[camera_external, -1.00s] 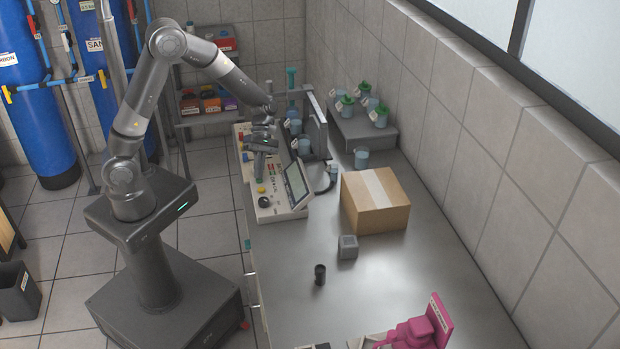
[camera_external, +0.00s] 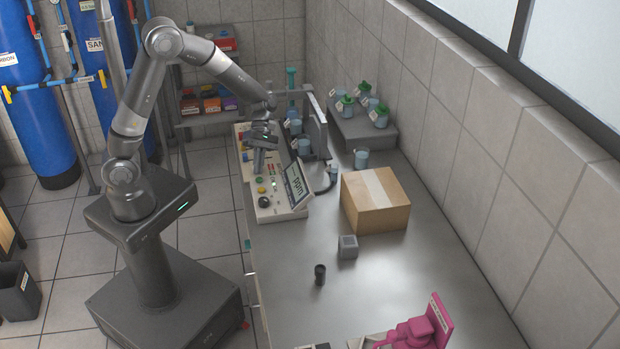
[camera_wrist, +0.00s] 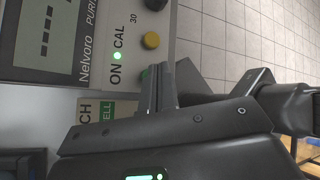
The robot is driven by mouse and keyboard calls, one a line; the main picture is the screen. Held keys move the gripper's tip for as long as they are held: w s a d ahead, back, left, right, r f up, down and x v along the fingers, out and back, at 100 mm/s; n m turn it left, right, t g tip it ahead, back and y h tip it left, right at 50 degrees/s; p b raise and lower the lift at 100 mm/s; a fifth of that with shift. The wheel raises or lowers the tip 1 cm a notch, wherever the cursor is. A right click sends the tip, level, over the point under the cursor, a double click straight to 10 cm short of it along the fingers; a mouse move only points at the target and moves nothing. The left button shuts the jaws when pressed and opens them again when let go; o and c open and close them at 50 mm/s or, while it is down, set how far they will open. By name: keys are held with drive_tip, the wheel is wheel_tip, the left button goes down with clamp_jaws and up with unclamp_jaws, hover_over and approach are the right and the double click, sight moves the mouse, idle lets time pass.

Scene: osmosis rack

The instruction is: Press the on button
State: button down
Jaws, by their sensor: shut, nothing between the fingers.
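The control panel (camera_external: 264,205) stands on the bench's left end, with a tilted screen (camera_external: 296,184) that is lit and shows "ppm". In the wrist view the screen (camera_wrist: 42,38) shows dark characters. The green on button (camera_wrist: 146,74) lies below the word ON, partly hidden behind my fingertips. A small green lamp (camera_wrist: 117,56) beside ON glows. My gripper (camera_external: 258,172) points down over the panel. In the wrist view its fingers (camera_wrist: 160,70) are together and empty, right at the green button. I cannot tell whether they touch it.
A yellow button (camera_wrist: 151,40) and a black knob (camera_wrist: 156,4) sit near the green button. A cardboard box (camera_external: 375,200), a small grey cube (camera_external: 347,246) and a black cylinder (camera_external: 320,274) stand on the bench (camera_external: 400,280).

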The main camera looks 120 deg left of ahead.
drive_tip(key=shift+r, duration=2.9)
drive_tip(key=s+d+r+m+y, duration=0.2)
drive_tip(key=s+d+r+m, duration=0.1)
drive_tip(key=d+m, duration=0.6)
drive_tip(key=s+d+r+m+t+y, duration=0.1)
drive_tip(key=s+d+r+m+y, duration=0.1)
drive_tip(key=d+m, duration=0.7)
drive_tip(key=s+d+r+m+y, duration=0.3)
drive_tip(key=d+r+m, duration=0.3)
drive_tip(key=d+m, duration=0.4)
drive_tip(key=m+y, duration=0.1)
drive_tip(key=m, duration=0.3)
drive_tip(key=shift+s+r, duration=0.25)
drive_tip(key=shift+s, duration=0.05)
drive_tip(key=c, duration=2.1)
unclamp_jaws()
drive_tip(key=shift+c, duration=0.2)
